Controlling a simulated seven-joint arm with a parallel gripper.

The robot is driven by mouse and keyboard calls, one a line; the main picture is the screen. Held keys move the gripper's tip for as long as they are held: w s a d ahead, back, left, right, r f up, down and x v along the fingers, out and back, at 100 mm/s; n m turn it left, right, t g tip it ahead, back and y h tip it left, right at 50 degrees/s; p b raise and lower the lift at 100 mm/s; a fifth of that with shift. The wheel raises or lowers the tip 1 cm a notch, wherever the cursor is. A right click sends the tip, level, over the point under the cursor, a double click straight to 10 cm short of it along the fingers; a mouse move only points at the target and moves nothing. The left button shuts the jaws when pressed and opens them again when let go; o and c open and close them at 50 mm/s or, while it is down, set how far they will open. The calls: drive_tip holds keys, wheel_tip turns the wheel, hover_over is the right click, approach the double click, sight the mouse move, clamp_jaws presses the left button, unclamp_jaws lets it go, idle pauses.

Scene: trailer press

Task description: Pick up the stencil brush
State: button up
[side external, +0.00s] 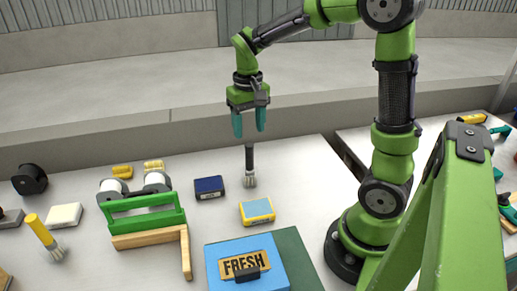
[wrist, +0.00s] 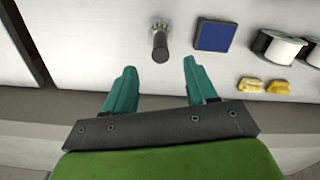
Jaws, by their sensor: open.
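No label tells which is the stencil brush. My gripper (side external: 249,131) points down above the dark-handled brush, its teal fingers apart and empty. In the wrist view my gripper (wrist: 160,67) shows both fingers clear of the handle.
A dark blue pad (side external: 209,187) lies left of the dark brush and a yellow-blue block (side external: 257,211) in front. A blue box with a FRESH stencil (side external: 245,264) sits at the front. Bare table lies right of the brush.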

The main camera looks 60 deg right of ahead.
sight(250, 145)
wheel_tip(250, 145, down, 9)
drive_tip(key=shift+s+r, duration=0.1)
clamp_jaws()
idle(0.6)
